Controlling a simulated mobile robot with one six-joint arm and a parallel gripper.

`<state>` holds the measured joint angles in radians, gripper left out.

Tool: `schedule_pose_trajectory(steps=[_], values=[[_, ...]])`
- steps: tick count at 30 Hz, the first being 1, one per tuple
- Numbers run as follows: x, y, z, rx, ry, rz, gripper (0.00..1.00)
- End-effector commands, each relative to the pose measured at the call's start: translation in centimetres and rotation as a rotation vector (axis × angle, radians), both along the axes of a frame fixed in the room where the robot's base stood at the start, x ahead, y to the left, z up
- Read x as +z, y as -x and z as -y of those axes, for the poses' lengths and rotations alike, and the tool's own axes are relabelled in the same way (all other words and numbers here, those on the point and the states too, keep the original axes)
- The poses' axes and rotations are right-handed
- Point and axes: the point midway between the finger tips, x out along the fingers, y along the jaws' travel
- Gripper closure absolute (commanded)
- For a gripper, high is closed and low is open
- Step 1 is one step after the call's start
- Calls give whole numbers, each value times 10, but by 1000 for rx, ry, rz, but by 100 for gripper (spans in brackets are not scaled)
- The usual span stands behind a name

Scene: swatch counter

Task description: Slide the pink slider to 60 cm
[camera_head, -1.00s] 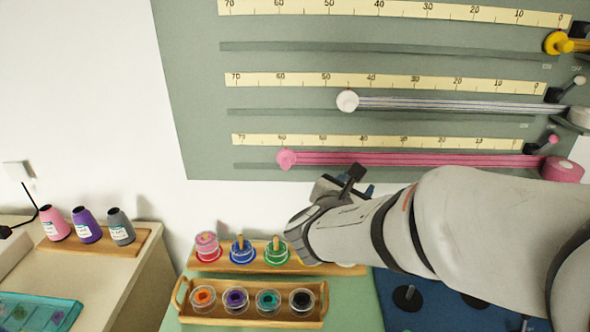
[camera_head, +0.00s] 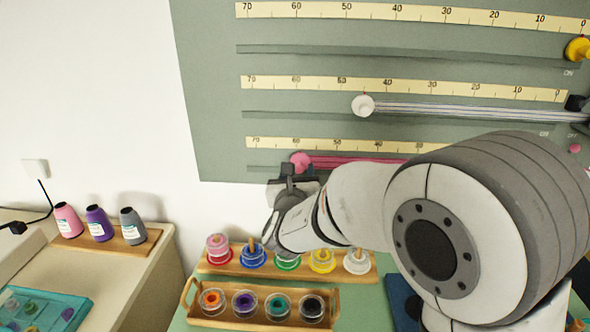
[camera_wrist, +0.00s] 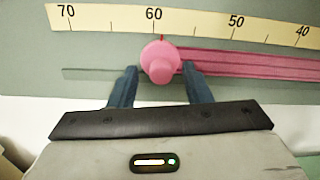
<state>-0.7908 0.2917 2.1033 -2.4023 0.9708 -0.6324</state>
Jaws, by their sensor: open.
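The pink slider (camera_head: 300,160) sits on the lowest track of the grey wall board, with a pink ribbon (camera_wrist: 255,66) running right from it. In the wrist view the round pink knob (camera_wrist: 160,62) lies just below the scale (camera_wrist: 195,24), close to the 60 mark and slightly to its right. A thin red line shows above the knob. My gripper (camera_wrist: 161,88) is open, one dark finger on each side of the knob's lower part. Whether the fingers touch it is unclear. In the head view my gripper (camera_head: 289,178) is at the slider, partly over its lower edge.
Above are a white slider (camera_head: 363,105) and a yellow slider (camera_head: 578,48) on their own tracks. Below my gripper stand a rack of spools (camera_head: 207,269) and a wooden tray (camera_head: 190,320). Thread cones (camera_head: 100,224) stand left.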

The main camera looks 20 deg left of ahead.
Motion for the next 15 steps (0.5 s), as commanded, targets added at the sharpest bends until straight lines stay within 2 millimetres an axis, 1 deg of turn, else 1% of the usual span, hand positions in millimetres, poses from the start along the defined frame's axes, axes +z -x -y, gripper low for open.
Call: schedule_pose_trajectory(steps=[3, 10, 15], values=[[0, -5, -1, -1, 0, 0, 56], [0, -5, -1, 0, 0, 0, 56], [0, -5, -1, 0, -1, 0, 70]])
